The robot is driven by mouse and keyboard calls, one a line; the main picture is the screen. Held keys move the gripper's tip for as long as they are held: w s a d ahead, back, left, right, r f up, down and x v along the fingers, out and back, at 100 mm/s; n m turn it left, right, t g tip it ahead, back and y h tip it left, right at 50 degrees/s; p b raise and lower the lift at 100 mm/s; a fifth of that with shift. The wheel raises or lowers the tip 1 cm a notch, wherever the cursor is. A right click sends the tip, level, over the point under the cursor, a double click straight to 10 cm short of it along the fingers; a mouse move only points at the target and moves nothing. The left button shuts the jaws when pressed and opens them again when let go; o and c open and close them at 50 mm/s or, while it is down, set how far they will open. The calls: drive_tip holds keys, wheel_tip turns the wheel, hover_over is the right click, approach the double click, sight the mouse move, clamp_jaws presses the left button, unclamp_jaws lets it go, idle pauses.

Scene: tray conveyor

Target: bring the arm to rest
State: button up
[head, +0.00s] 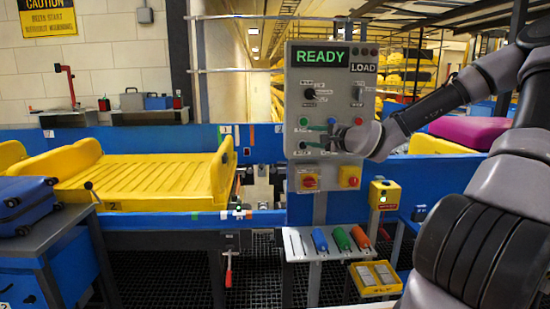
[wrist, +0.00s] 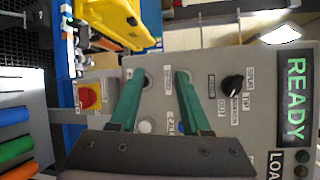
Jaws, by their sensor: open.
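My gripper (head: 308,136) is at the front of the grey control panel (head: 335,83), over its lower part. Its two green fingers are apart with nothing between them, and they also show in the wrist view (wrist: 160,74). The fingertips are close to the panel face; I cannot tell whether they touch it. My arm reaches in from the right side of the head view. The lit sign (head: 321,57) reads READY in green. A black selector knob (wrist: 232,85) shows beside the fingers in the wrist view. Some lower buttons are partly hidden by the gripper.
A red and yellow switch (head: 308,182) sits below the panel. A yellow tray (head: 150,180) rests on the conveyor at left. A blue suitcase (head: 24,207) lies on a table at front left. Colored-handled tools (head: 341,238) sit on a low shelf.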

drive_tip(key=s+a+f+n+g+h, duration=0.2)
drive_tip(key=s+f+n+g, duration=0.25)
drive_tip(key=f, duration=0.45)
drive_tip(key=s+d+n+g+h, duration=0.2)
drive_tip(key=s+d+n+h, duration=0.1)
drive_tip(key=s+d, duration=0.1)
drive_tip(key=s+d+r+n, duration=0.1)
drive_tip(key=s+d+r, duration=0.1)
drive_tip(key=s+r, duration=0.7)
drive_tip(key=s+d+r+n+h, duration=0.1)
drive_tip(key=s+d+r+n, duration=0.1)
drive_tip(key=s+r, duration=0.8)
drive_tip(key=shift+s+d+r+g, duration=0.35)
drive_tip(key=shift+s+d, duration=0.15)
drive_tip(key=shift+s, duration=0.55)
